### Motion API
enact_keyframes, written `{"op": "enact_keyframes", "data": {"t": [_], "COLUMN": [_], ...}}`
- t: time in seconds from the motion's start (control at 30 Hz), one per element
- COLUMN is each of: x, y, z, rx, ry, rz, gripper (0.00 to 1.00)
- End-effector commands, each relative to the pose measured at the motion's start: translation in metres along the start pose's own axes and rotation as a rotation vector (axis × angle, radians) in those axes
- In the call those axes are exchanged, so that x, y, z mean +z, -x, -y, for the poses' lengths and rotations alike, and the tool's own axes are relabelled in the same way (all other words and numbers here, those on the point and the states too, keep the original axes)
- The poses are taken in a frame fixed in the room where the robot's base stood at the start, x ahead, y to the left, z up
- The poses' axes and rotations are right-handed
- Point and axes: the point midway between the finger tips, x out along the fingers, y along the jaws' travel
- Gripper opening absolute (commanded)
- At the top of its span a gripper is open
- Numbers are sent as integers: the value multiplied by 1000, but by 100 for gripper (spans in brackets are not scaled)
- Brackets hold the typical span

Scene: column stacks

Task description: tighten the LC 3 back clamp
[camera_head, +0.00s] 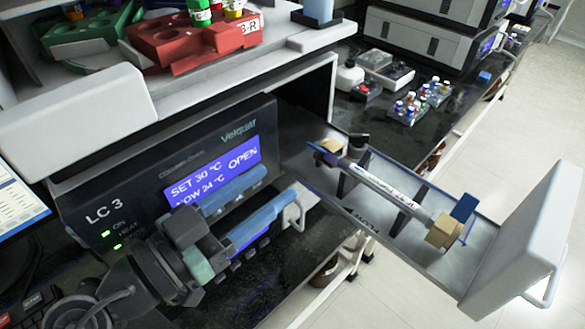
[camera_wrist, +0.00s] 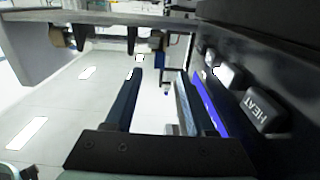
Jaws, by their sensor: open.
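The LC 3 column oven (camera_head: 165,185) is open, with its tray (camera_head: 375,205) slid out to the right. A white column (camera_head: 385,185) lies along the tray, held at both ends by tan clamp blocks. The back clamp (camera_head: 331,146) is at the oven end, with a blue lever (camera_head: 323,154) low beside it. The front clamp (camera_head: 444,231) is near the white door, and its blue lever (camera_head: 464,208) sticks up. My gripper (camera_head: 282,187) is open and empty in front of the oven panel, left of the tray. Its two fingers (camera_wrist: 158,78) show apart in the wrist view.
The white front door (camera_head: 530,240) with its handle stands at the tray's outer end. The oven's HEAT button (camera_wrist: 264,110) is close to my fingers in the wrist view. A red vial rack (camera_head: 190,42) sits on top. Vials and boxes stand on the bench behind.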

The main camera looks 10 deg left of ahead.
Motion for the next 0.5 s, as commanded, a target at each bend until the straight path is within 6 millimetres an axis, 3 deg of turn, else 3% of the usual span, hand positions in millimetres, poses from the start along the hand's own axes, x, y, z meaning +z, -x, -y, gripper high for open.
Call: {"op": "enact_keyframes", "data": {"t": [0.2, 0.5], "x": [0, 0], "y": [36, 48], "z": [1, 0], "rx": [-1, 1], "ry": [1, 1], "rz": [-1, -1], "gripper": [55, 55]}}
